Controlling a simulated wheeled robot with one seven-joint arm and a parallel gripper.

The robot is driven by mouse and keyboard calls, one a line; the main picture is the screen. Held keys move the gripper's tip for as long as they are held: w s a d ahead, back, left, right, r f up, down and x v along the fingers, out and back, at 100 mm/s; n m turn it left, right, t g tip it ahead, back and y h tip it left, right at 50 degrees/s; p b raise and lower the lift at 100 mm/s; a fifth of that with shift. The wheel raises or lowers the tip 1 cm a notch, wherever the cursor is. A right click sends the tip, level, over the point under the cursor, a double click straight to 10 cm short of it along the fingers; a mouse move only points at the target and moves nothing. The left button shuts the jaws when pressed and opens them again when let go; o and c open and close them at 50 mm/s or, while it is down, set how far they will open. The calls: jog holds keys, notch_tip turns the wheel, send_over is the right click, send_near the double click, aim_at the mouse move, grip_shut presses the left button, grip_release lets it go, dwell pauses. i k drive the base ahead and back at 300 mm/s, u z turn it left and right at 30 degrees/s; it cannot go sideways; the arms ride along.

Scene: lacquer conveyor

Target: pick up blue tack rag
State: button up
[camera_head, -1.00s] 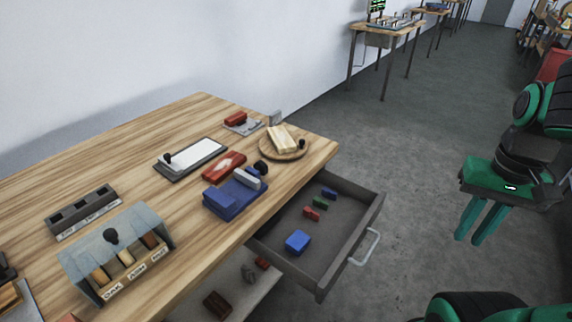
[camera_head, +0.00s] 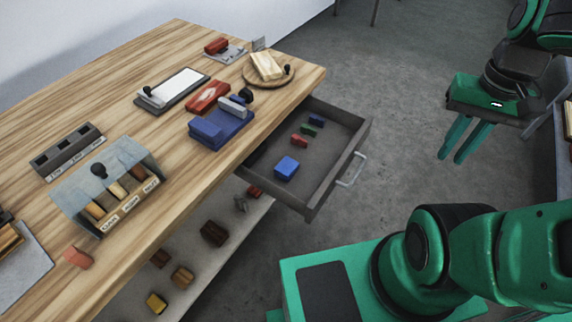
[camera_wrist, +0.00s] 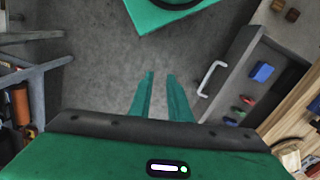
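A blue block-like piece (camera_head: 286,168), which may be the tack rag, lies flat in the open drawer (camera_head: 345,160). In the wrist view it also shows, at the right (camera_wrist: 262,72). A larger dark blue pad-like thing (camera_head: 215,130) is on the tabletop, with a grey piece on it. My gripper (camera_head: 464,142) is in the air to the right of the drawer, well apart from it. Its two green fingers stand apart with nothing between them; the gap shows in the wrist view (camera_wrist: 160,90).
The drawer also holds small red, green and blue pieces (camera_head: 308,131) and has a pale handle (camera_head: 350,169). The wooden table (camera_head: 150,235) bears a labelled box (camera_head: 110,185), red block (camera_head: 208,96) and round board (camera_head: 287,76). A lower shelf (camera_head: 225,235) holds several small blocks. Floor beyond the drawer is clear.

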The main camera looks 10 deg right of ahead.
aim_at(286, 169)
jog(key=z, duration=0.9)
jog(key=k, duration=1.5)
jog(key=u, duration=1.2)
jog(key=i, duration=1)
jog(key=z, duration=0.1)
